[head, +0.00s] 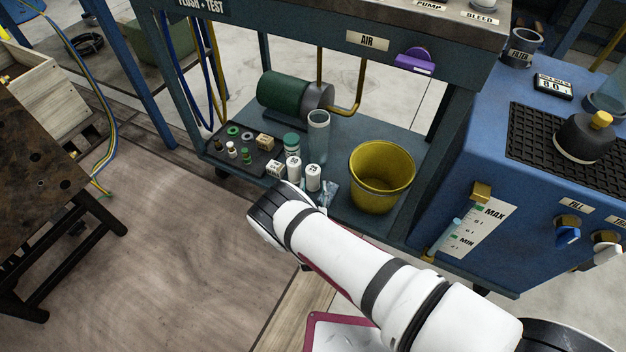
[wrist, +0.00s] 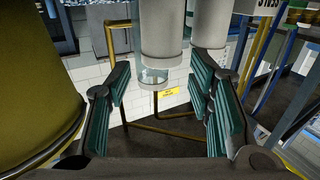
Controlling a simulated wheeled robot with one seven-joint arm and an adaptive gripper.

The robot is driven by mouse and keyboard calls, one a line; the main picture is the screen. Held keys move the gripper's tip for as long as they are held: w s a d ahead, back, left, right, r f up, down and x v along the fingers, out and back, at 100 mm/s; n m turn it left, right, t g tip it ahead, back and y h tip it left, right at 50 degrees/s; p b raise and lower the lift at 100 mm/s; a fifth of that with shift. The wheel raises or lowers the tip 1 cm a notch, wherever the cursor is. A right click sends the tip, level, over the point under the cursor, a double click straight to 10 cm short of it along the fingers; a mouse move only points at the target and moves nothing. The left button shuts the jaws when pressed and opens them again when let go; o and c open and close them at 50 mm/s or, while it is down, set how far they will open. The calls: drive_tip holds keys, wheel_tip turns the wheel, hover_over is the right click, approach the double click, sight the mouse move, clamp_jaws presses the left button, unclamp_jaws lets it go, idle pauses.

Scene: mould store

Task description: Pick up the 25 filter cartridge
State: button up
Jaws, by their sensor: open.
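The 25 filter cartridge (head: 313,178) is a white upright cylinder with a dark 25 on its side, standing on the lower shelf. A similar white cartridge (head: 293,169) stands just left of it. In the wrist view, a pale cylinder (wrist: 163,30) is at the top centre, ahead of the gap between the fingers; it seems to be the 25 cartridge, but no number shows. Another pale cylinder (wrist: 210,22) is to its right. My gripper (wrist: 160,88) is open and empty, with teal pads either side of the gap. In the head view my arm hides the fingers.
The yellow bucket (head: 381,175) stands close right of the cartridges; it fills the left of the wrist view (wrist: 35,90). A clear cylinder (head: 318,137) stands behind them. Small boxes (head: 275,169) and a dark tray (head: 234,151) lie left. The bench top (head: 350,20) overhangs the shelf.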

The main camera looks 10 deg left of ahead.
sight(313, 176)
drive_tip(key=w+b, duration=0.1)
drive_tip(key=w, duration=0.1)
drive_tip(key=w+b, duration=0.1)
drive_tip(key=w, duration=0.1)
drive_tip(key=w+a+b, duration=0.1)
drive_tip(key=w, duration=0.2)
drive_tip(key=shift+r, duration=0.35)
drive_tip(key=c, duration=0.9)
